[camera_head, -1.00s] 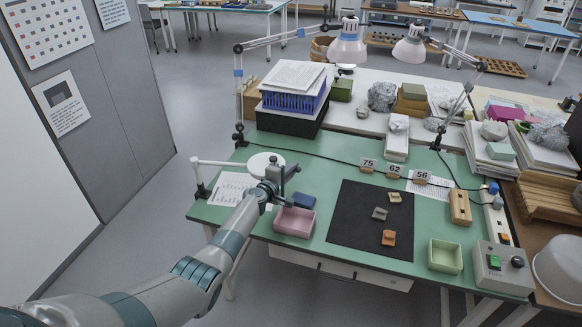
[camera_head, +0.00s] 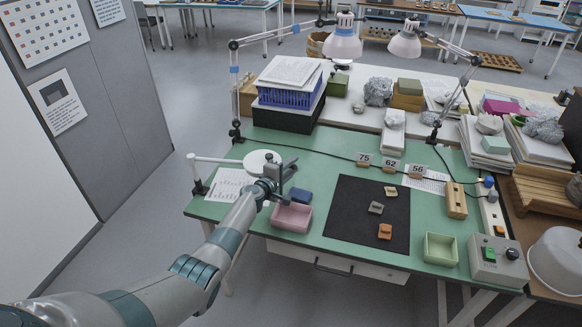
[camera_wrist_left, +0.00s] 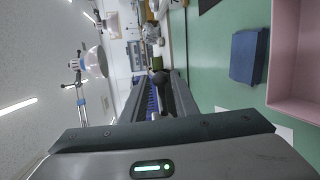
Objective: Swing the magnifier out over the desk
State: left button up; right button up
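The magnifier (camera_head: 263,161) is a round white head on a white arm (camera_head: 215,159), clamped to a post at the desk's left edge. Its head lies over the left part of the green desk. My left gripper (camera_head: 284,174) is beside the head's right front edge and overlaps it in the head view. In the left wrist view, my left gripper (camera_wrist_left: 160,88) has its fingers apart. A dark rounded piece (camera_wrist_left: 158,80) shows between them; I cannot tell whether it is the magnifier's handle or touches a finger. My right gripper is out of view.
A pink tray (camera_head: 291,217) and a blue block (camera_head: 300,196) lie close to the gripper. A black mat (camera_head: 345,225) with several sherds covers the desk's middle. A blue basket (camera_head: 287,97) stands behind. A lamp post (camera_head: 235,100) rises at the back left.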

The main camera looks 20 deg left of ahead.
pick_arm(q)
jog(key=shift+a, duration=0.3)
jog(key=shift+s+a, duration=0.1)
jog(key=shift+s, duration=0.1)
jog(key=p+v, duration=0.6)
jog(key=v, duration=1.1)
jog(key=shift+d, duration=0.3)
